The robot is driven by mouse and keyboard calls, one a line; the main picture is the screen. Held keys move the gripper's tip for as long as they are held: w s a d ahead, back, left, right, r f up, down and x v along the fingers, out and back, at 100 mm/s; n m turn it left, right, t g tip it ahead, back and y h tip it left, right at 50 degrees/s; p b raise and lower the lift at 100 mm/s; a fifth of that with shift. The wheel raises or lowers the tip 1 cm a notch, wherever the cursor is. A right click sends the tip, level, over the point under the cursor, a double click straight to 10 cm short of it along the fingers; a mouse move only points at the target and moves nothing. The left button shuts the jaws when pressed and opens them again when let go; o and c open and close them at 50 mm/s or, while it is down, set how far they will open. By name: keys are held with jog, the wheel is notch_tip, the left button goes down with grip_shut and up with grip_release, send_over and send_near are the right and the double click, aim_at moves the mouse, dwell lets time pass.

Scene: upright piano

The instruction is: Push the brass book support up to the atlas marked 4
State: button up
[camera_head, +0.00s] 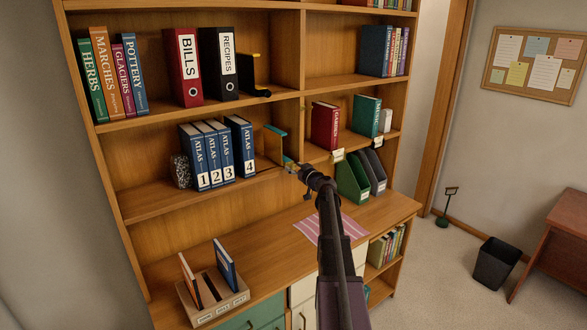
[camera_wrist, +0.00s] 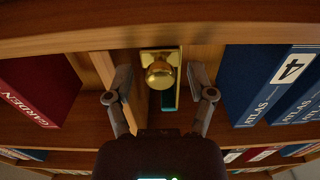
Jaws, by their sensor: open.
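The atlas marked 4 (camera_head: 247,158) stands upright on the middle shelf, to the right of atlases 1, 2 and 3 (camera_head: 213,160). The brass book support (camera_head: 273,147) stands to its right, with a visible gap between them. In the wrist view, the support's round brass knob (camera_wrist: 160,73) faces me from a brass plate. My gripper (camera_wrist: 160,78) is open, with one finger on each side of the knob; whether either touches it I cannot tell. The wrist view is turned over, so the atlas marked 4 (camera_wrist: 265,85) is on its right.
An upright divider (camera_head: 303,120) stands right of the support, with a red garden book (camera_head: 325,128) beyond it. A dark rock-like block (camera_head: 180,171) stands left of atlas 1. A dark bookend (camera_head: 255,78) is on the shelf above. The middle shelf's front edge (camera_wrist: 60,40) is close to my gripper.

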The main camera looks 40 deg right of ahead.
jog(key=shift+w, duration=0.3)
grip_shut()
jog(key=shift+a, duration=0.1)
